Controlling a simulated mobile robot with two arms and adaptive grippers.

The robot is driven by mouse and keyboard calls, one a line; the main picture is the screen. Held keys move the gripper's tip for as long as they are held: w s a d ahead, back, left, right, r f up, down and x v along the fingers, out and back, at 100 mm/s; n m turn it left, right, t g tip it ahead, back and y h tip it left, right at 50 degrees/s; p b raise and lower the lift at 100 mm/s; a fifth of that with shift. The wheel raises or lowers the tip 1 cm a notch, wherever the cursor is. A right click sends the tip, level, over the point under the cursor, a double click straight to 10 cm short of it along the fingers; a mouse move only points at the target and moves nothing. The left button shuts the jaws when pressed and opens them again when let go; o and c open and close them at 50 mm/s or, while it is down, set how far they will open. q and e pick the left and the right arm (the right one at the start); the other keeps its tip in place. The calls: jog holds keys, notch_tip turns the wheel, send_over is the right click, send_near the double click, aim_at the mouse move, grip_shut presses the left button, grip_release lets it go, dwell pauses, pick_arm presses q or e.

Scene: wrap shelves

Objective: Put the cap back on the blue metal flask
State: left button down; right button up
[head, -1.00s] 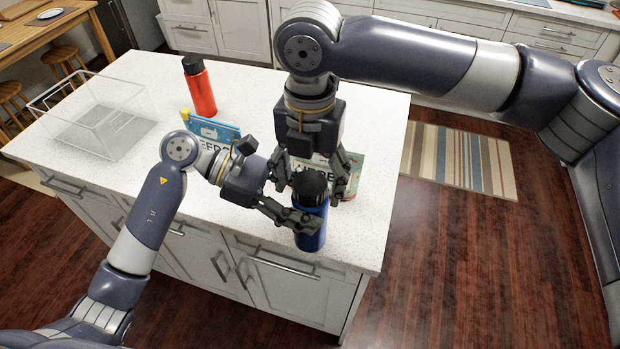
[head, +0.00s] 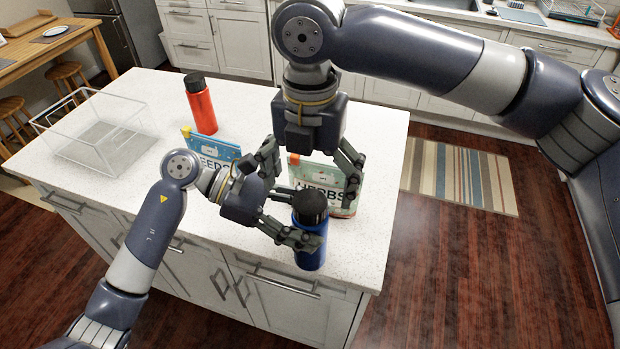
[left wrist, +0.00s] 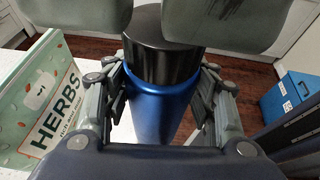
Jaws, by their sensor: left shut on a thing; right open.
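The blue metal flask (head: 311,252) stands upright near the front right corner of the white counter. Its black cap (head: 311,206) sits on top, straight and in line with the body; the left wrist view also shows the cap (left wrist: 160,50) on the blue flask (left wrist: 160,108). My left gripper (head: 302,222) is shut around the flask's upper body, below the cap. My right gripper (head: 312,182) is open and empty, pointing down, above and just behind the cap. Its fingers show at the top of the left wrist view, on both sides of the cap. How tightly the cap is seated cannot be told.
A herbs packet (head: 325,180) stands right behind the flask. A blue seeds packet (head: 208,150) is to its left. A red flask with a black cap (head: 201,106) stands farther back. A clear wire basket (head: 90,160) is at the left. The counter's right part is clear.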

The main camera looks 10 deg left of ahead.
notch_tip(320, 180, up, 12)
dwell(0.6)
dwell(0.4)
